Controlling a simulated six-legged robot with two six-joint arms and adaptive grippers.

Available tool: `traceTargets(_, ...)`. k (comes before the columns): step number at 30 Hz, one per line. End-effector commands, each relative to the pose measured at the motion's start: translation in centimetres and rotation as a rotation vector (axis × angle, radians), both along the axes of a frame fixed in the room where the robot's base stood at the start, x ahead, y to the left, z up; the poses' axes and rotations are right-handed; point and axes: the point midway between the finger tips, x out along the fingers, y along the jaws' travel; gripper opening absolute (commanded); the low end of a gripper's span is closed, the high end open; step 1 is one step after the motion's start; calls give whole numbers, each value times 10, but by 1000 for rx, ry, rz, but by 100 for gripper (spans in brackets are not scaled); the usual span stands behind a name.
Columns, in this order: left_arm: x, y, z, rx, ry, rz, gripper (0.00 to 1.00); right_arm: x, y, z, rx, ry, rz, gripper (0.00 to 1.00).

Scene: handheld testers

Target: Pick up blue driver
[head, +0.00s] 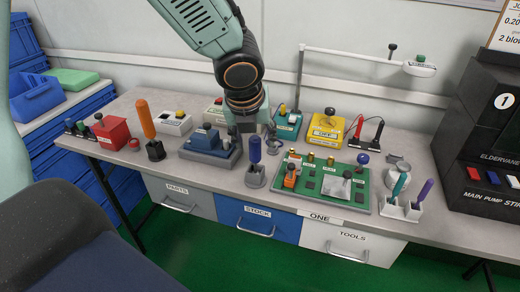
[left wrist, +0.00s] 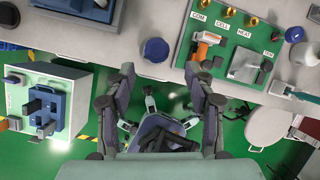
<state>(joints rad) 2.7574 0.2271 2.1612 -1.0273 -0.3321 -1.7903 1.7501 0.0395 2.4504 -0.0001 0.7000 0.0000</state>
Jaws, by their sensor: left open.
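The blue driver (head: 255,150) stands upright, handle up, in a small grey stand (head: 255,176) near the middle of the bench's front part. In the left wrist view its round blue top (left wrist: 157,50) shows from above, beyond the fingertips and roughly between their lines. My left gripper (head: 254,130) hangs from above, just behind the driver in the head view, its fingers partly hidden. In the left wrist view my left gripper (left wrist: 162,82) has its fingers wide apart with nothing between them. My right gripper is not in view.
A blue-grey device (head: 208,148) stands left of the driver, and a green board (head: 330,182) with several parts lies to its right. An orange driver (head: 146,120) stands further left. A white holder (head: 400,208) has teal and purple drivers. The bench's front edge is close.

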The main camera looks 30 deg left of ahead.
Motion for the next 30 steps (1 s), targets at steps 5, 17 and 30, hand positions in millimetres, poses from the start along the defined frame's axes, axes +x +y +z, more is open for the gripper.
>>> traceTargets(5, -7, 5, -1, 64, 35, -96, 54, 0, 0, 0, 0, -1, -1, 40)
traceTargets(17, 5, 8, -28, 77, 41, -128, 54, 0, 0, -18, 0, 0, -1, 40)
traceTargets(30, 34, 18, -69, 75, 39, -127, 54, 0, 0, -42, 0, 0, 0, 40)
